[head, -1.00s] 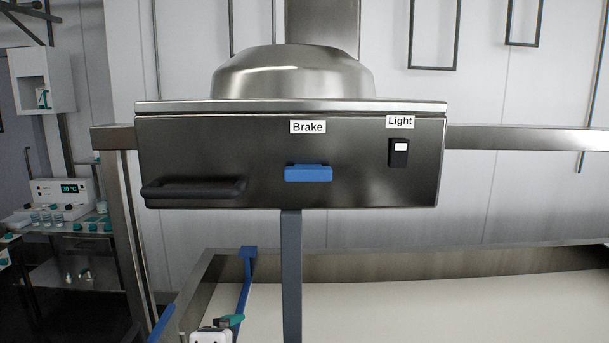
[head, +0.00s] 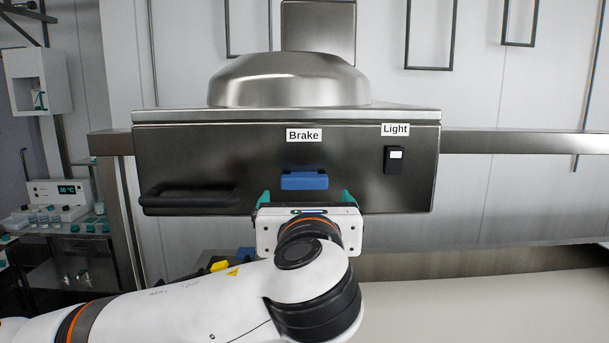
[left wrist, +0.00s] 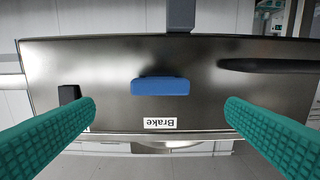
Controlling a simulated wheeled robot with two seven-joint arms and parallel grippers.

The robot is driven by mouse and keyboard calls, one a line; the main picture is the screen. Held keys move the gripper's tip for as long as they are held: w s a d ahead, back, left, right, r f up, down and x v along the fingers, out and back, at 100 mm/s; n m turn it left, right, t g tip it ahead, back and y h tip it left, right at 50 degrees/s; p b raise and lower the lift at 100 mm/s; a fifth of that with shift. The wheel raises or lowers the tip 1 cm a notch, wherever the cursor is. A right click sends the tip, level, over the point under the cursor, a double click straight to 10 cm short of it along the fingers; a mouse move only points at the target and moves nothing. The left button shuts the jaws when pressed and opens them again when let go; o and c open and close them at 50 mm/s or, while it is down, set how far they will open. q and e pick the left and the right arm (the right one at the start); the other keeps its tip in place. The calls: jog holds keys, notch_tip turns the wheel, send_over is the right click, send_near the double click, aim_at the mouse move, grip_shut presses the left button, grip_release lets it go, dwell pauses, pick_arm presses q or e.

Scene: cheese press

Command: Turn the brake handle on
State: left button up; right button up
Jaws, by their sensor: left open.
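The blue brake handle (head: 304,180) lies horizontal on the front of the steel press box, under the "Brake" label (head: 304,135). My left gripper (head: 306,198) is open just below and in front of the handle, with its teal fingers spread to either side. In the left wrist view, which is upside down, the handle (left wrist: 160,86) sits between the open fingers (left wrist: 160,118), apart from both. Nothing is between the fingers in contact. My right gripper is not in view.
A black light switch (head: 394,160) is on the box to the right of the handle. A black bar handle (head: 190,197) sticks out at the box's lower left. A pale vat surface (head: 480,310) lies below. Lab equipment (head: 62,192) stands at the far left.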

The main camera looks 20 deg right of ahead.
aim_at(305, 183)
pick_arm(q)
jog(key=p+x, duration=0.4)
jog(key=x, duration=0.3)
jog(key=shift+w+d+r, duration=0.1)
jog(key=shift+w, duration=0.2)
jog(key=shift+w+d, duration=0.15)
jog(key=shift+w, duration=0.35)
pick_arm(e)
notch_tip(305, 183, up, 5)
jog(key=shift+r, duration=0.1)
